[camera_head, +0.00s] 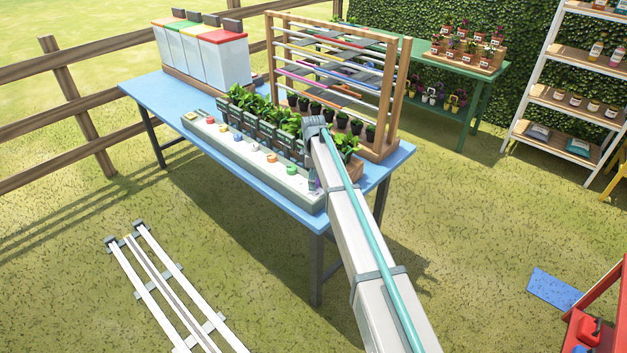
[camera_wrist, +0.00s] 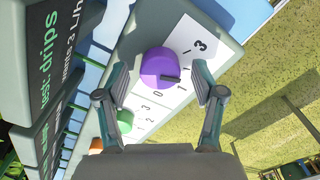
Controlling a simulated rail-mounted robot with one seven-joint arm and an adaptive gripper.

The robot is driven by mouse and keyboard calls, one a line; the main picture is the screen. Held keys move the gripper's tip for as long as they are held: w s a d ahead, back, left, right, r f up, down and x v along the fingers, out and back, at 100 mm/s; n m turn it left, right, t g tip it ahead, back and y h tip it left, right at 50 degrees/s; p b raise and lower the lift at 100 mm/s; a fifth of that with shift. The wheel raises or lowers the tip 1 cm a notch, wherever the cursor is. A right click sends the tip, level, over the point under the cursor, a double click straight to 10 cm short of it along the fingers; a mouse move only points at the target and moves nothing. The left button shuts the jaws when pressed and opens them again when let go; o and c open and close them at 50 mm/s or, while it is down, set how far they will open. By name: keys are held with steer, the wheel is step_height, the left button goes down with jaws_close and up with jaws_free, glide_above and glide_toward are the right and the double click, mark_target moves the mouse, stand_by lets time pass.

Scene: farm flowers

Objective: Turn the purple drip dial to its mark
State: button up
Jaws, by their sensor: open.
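The purple drip dial (camera_wrist: 158,68) is at the end of the grey dial panel (camera_wrist: 130,45) in the wrist view. Its dark pointer (camera_wrist: 172,79) points toward the lower right of its face, near the 1 of the printed scale.
A green dial (camera_wrist: 124,118) sits close to my left finger. A dark sign (camera_wrist: 55,70) reading "test drips" stands left of the panel. In the head view potted seedlings (camera_head: 262,112) line the panel on the blue table (camera_head: 143,88), with a wooden rack (camera_head: 391,90) behind.

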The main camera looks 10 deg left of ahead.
step_height(320, 180, up, 12)
stand_by(0.5)
steer(key=shift+f, duration=0.1)
steer(key=s+d+f+m, duration=0.6)
steer(key=s+d+f, duration=0.55)
steer(key=s, duration=0.25)
steer(key=s+d+f+m, duration=0.7)
steer(key=s+d+f, duration=0.45)
steer(key=s, duration=0.25)
steer(key=s+d+f+m+g, duration=0.1)
steer(key=s+f+g, duration=0.1)
steer(key=s+f, duration=0.5)
steer(key=s+d+f+m+g, duration=0.1)
steer(key=s+f, duration=0.7)
steer(key=s, duration=1.1)
steer(key=s+d+f+m+g, duration=0.2)
steer(key=s+f, duration=0.5)
steer(key=s, duration=0.6)
steer(key=shift+s+f+m+g, duration=0.25)
steer(key=shift+s+m+g, duration=0.05)
steer(key=shift+g, duration=0.6)
